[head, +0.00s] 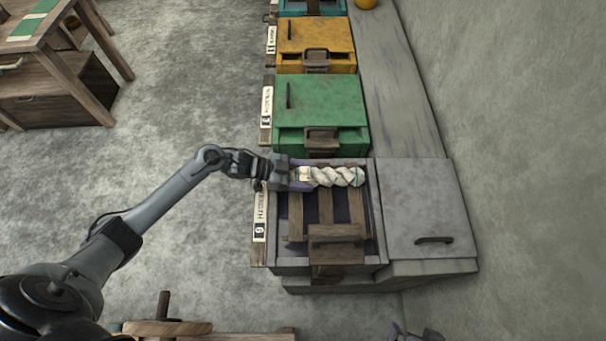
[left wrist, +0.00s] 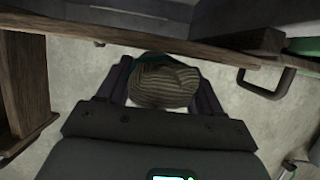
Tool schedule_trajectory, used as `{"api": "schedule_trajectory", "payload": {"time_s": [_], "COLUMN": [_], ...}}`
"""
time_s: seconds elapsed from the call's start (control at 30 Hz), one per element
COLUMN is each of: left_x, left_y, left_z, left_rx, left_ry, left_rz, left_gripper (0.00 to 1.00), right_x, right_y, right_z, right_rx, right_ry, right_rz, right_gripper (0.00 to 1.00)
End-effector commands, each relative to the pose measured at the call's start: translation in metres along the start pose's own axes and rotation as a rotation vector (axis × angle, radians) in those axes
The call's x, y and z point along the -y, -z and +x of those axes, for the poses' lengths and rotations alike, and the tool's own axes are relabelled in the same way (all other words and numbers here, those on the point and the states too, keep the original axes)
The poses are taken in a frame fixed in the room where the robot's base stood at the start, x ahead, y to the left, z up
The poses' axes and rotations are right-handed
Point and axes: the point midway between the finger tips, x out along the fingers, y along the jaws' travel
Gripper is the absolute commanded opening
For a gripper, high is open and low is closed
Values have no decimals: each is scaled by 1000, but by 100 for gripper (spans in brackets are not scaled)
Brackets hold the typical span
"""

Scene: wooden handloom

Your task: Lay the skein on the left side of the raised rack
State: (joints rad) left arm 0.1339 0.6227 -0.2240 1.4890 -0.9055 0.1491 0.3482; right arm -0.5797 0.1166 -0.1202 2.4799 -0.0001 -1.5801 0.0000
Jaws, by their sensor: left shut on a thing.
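The skein (head: 338,176) is a pale, twisted hank lying crosswise in the head view. My left gripper (head: 302,175) is shut on its left end. In the left wrist view the skein's striped end (left wrist: 165,85) sits between the two dark fingers. The wooden slatted rack (head: 326,208) is at the open grey vat, with dark gaps between its slats. The skein is over the far end of the rack; I cannot tell whether it touches the slats. What seems to be part of my right gripper (head: 410,333) just shows at the bottom edge, its fingers unclear.
A green-lidded vat (head: 322,108) and a yellow-lidded vat (head: 316,40) stand behind the open one. A grey lid with a handle (head: 430,210) lies to its right. A wooden handle block (head: 336,240) stands at the rack's near end. Open floor lies to the left.

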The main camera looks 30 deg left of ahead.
Motion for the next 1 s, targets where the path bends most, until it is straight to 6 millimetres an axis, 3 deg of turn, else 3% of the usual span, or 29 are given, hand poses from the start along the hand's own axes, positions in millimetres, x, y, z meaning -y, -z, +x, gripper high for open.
{"api": "schedule_trajectory", "payload": {"time_s": [0.07,0.1,0.27,0.67,1.0], "left_x": [0,0,0,0,0], "left_y": [1,1,1,0,1], "left_z": [0,0,0,-5,-56], "left_rx": [-1,-1,-1,2,4], "left_ry": [0,0,0,0,1], "left_rz": [1,1,1,0,1], "left_gripper": [30,70,95,95,95], "right_x": [0,0,0,-1,-2], "right_y": [0,0,0,0,3], "right_z": [0,0,0,-2,-12], "right_rx": [-1,-1,-1,0,1], "right_ry": [1,1,1,-3,-7], "right_rz": [2,2,2,-3,-8], "right_gripper": [100,100,100,100,100]}}
